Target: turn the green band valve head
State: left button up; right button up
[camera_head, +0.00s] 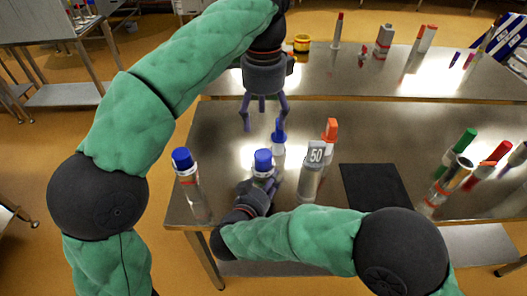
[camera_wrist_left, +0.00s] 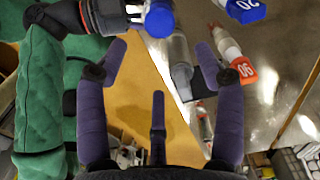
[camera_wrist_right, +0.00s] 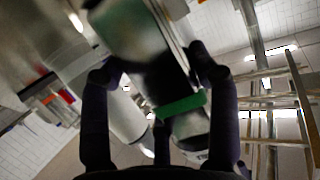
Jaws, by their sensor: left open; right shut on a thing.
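My right gripper (camera_head: 262,186) is shut on a grey cylinder with a blue head (camera_head: 263,160), upright near the table's front edge. In the right wrist view a green band (camera_wrist_right: 181,105) goes round the held cylinder, between the fingers. The blue head also shows in the left wrist view (camera_wrist_left: 159,19), at the top beside my right gripper. My left gripper (camera_head: 264,118) is open and empty above the table, behind the held cylinder. Its spread purple fingers show in the left wrist view (camera_wrist_left: 162,75), with nothing between them.
Another blue-headed cylinder (camera_head: 278,135) stands close under my left gripper. A blue-capped one (camera_head: 184,162) stands at left. An orange-topped one (camera_head: 331,130) and a cylinder labelled 50 (camera_head: 315,155) stand at right. A black mat (camera_head: 375,187) is bare. Green and red-topped cylinders (camera_head: 466,140) stand farther right.

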aim_at(264, 154)
pick_arm(q)
notch_tip(264, 154, down, 12)
dwell(0.6)
jog(key=c, duration=1.1)
